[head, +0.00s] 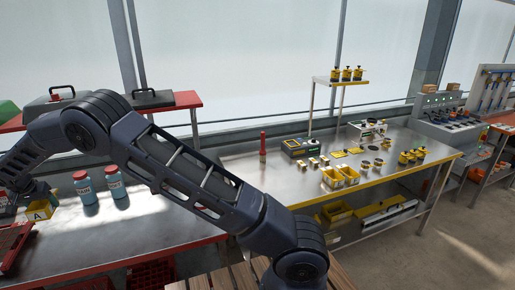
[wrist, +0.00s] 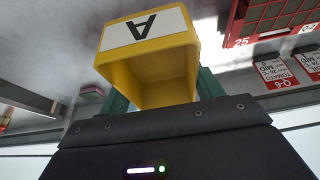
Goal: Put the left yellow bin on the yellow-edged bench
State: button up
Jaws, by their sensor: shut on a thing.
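A yellow bin with a white label marked A (head: 40,211) is at the far left in the head view, over the red-edged bench (head: 150,236). My gripper (head: 36,196) is shut on it. In the wrist view the bin (wrist: 150,75) sits between the green fingers, its label upside down and its open side facing the camera. I cannot tell whether its base touches the bench. The yellow-edged bench (head: 285,190) stands right of centre. Two other yellow bins (head: 333,179) (head: 350,176) stand side by side near its front edge.
Two bottles with red caps (head: 83,187) (head: 115,183) stand just right of the held bin. A red crate (wrist: 268,18) is close by in the wrist view.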

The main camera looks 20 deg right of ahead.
jog(key=w+d, duration=1.2)
jog(key=d, duration=0.3)
jog(key=w+d+f+m, duration=0.1)
jog(key=w+d, duration=0.2)
jog(key=d, duration=1.1)
jog(key=w+d+m, duration=0.1)
jog(key=w+d, duration=0.3)
jog(key=d, duration=1)
jog(key=w+d+f, duration=0.1)
jog(key=w+d, duration=0.2)
jog(key=d, duration=1.1)
notch_tip(320, 180, up, 8)
jog(key=n, duration=0.2)
send_over(315, 184)
jog(key=s, duration=0.1)
jog(key=f, duration=1.9)
jog(key=shift+s+f, duration=0.2)
jog(key=shift+s, duration=0.05)
jog(key=shift+f, duration=0.1)
